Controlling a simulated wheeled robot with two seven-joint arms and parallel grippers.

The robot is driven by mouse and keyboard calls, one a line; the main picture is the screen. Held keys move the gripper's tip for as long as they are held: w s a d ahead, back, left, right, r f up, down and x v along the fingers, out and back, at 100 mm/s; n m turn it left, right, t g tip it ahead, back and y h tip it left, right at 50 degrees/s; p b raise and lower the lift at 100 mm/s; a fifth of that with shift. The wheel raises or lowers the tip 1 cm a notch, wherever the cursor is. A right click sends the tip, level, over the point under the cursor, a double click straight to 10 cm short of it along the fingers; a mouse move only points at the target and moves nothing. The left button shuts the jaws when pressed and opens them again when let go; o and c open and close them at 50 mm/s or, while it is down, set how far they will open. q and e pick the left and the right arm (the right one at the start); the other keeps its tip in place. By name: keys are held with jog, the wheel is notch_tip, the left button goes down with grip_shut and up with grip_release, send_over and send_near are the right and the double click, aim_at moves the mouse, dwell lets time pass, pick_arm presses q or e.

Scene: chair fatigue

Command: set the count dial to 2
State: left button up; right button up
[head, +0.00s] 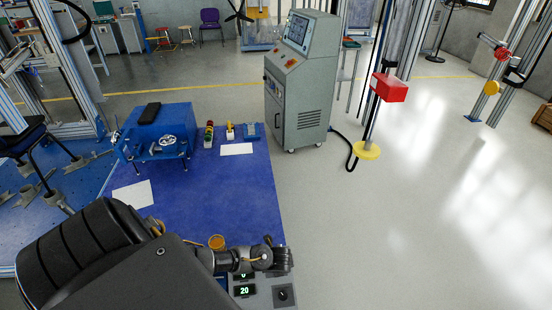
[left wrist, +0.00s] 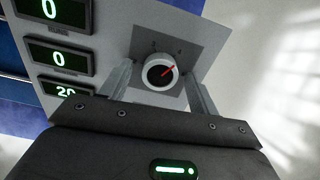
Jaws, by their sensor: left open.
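The dial (left wrist: 158,72) is a round pale knob with a dark face and a red pointer, on a grey panel in the left wrist view. My right gripper is not in view.
Green displays beside the dial read 0, 0 and 20 (left wrist: 66,92). A dark knob (head: 283,295) shows lower on the console. The blue table (head: 215,190) carries a blue machine (head: 165,130) and small coloured items. A grey cabinet (head: 300,90) stands behind.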

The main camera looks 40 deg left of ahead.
pick_arm(q)
jog(key=c, duration=1)
